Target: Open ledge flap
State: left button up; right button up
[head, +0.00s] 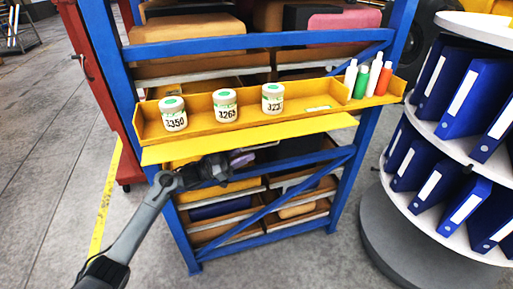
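A yellow ledge (238,124) runs across the front of a blue rack. Its flap (250,139) is a flat yellow panel along the ledge's front edge, slanting outward and down below it. My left gripper (238,160) is just below the flap's lower edge, left of its middle. Its fingers are dark and small against the shaded shelf, so I cannot tell whether they are open or touch the flap. My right gripper is out of view.
Three labelled jars (225,105) stand on the ledge. White, green and red bottles (361,82) stand at its right end. Below are bins (222,207) behind blue braces. A round stand with blue binders (476,92) is at the right. Grey floor (60,170) is clear at left.

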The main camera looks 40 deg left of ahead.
aim_at(256, 147)
pick_arm(q)
jog(key=shift+x, duration=2.15)
jog(key=shift+c, duration=0.3)
grip_shut()
